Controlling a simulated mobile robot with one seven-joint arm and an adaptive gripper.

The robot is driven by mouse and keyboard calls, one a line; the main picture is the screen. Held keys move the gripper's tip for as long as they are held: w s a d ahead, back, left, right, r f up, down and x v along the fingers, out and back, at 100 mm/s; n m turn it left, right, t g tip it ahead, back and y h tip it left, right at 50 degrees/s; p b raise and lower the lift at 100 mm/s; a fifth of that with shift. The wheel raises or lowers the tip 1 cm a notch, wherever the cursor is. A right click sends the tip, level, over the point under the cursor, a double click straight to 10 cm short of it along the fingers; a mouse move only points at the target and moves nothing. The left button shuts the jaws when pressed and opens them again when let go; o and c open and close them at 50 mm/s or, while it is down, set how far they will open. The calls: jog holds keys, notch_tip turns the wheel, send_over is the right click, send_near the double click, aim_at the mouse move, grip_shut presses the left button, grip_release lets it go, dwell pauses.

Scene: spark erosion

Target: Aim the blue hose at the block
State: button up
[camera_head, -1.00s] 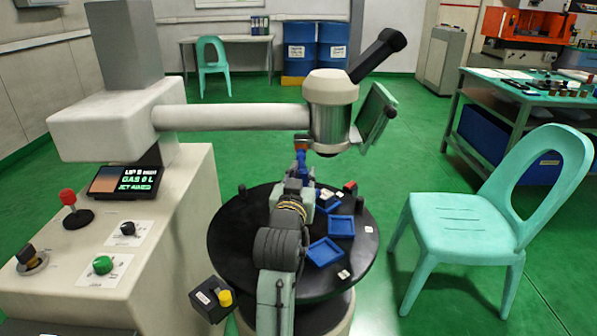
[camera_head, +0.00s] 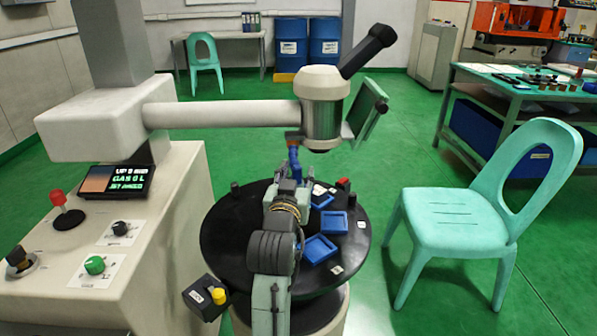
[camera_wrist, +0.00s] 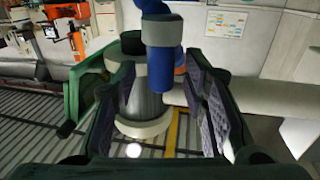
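The blue hose (camera_head: 293,160) hangs below the microscope-like head, over the far part of the round black table (camera_head: 225,240). In the wrist view the hose (camera_wrist: 160,66) hangs down between the fingertips of my gripper (camera_wrist: 158,70), with a gap on each side. How deep it sits between the fingers I cannot tell. My gripper (camera_head: 288,188) is open, just below and in front of the hose in the head view. A small red-topped piece (camera_head: 343,184) stands at the table's right rear; I cannot tell whether it is the block.
Blue trays (camera_head: 319,249) and small white pieces lie on the table's right side. The machine cabinet with its screen (camera_head: 117,181) and knobs stands left. A yellow-button box (camera_head: 207,297) sits in front. A turquoise chair (camera_head: 455,222) stands right, with clear green floor around it.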

jog(key=s, duration=0.6)
jog(key=shift+a, duration=0.4)
